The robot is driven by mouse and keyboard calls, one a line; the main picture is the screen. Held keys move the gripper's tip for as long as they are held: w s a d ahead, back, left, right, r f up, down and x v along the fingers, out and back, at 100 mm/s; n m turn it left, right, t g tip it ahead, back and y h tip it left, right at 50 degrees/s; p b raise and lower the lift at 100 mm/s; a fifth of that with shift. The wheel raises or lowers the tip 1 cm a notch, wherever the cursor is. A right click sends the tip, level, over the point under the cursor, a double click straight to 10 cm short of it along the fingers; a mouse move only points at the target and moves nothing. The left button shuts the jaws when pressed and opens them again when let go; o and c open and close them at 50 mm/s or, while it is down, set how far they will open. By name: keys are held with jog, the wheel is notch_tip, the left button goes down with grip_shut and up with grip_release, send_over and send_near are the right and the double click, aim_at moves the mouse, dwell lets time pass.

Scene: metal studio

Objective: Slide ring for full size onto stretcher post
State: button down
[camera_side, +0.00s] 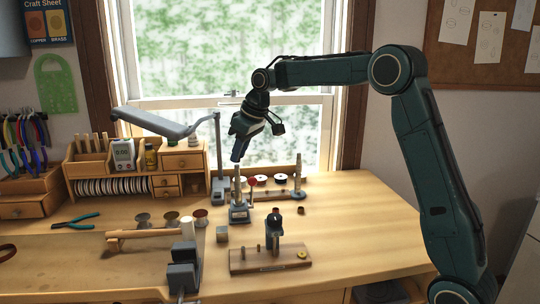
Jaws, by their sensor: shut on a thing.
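My gripper (237,157) points down and slightly left, in front of the window. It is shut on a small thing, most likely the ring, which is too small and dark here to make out. The stretcher (240,214) stands upright on the bench below, a grey base with a slim post (238,185) and a thin red-topped part at its right. The fingertips are just above the post's top. I cannot tell from this view whether the ring is around the post or apart from it.
A rack with dark rolls (282,180) and an upright post (298,176) stands behind right. A wooden base (248,262) carrying a dark tool is in front. A grey lamp (155,122) and wooden organizer (90,164) are left. The bench's right side is clear.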

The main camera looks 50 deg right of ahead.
jog(key=shift+f, duration=1.4)
dwell(0.4)
jog(key=c, duration=1.2)
grip_release()
jog(key=v, duration=1.4)
jog(key=shift+a, duration=0.1)
